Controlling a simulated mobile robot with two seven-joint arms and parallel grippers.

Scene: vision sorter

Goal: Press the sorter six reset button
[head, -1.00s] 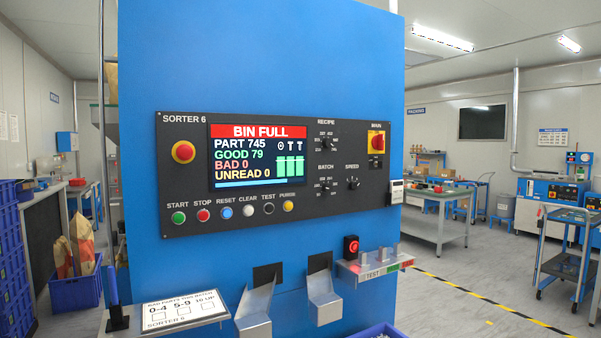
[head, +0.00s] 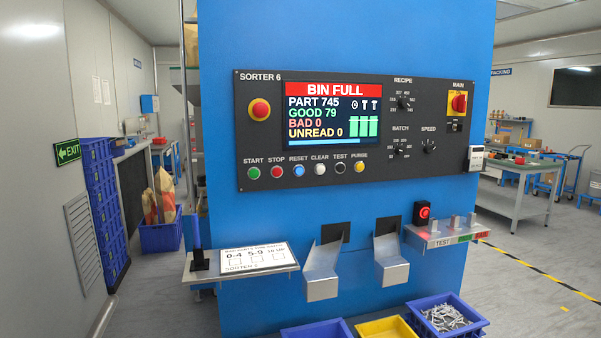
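The blue reset button (head: 299,171) sits in the lower row of the black Sorter 6 panel (head: 262,186), under its RESET label. The red stop button (head: 276,172) is to its left and the white clear button (head: 320,169) to its right. The screen (head: 333,111) above reads BIN FULL, part 745, good 79, bad 0, unread 0. Neither of my grippers shows in the head view.
Two metal chutes (head: 321,273) stick out below the panel. A blue bin of metal parts (head: 470,322) and a yellow bin (head: 386,328) stand in front. A small shelf with a sign card (head: 258,259) juts out at left. Open floor lies at right.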

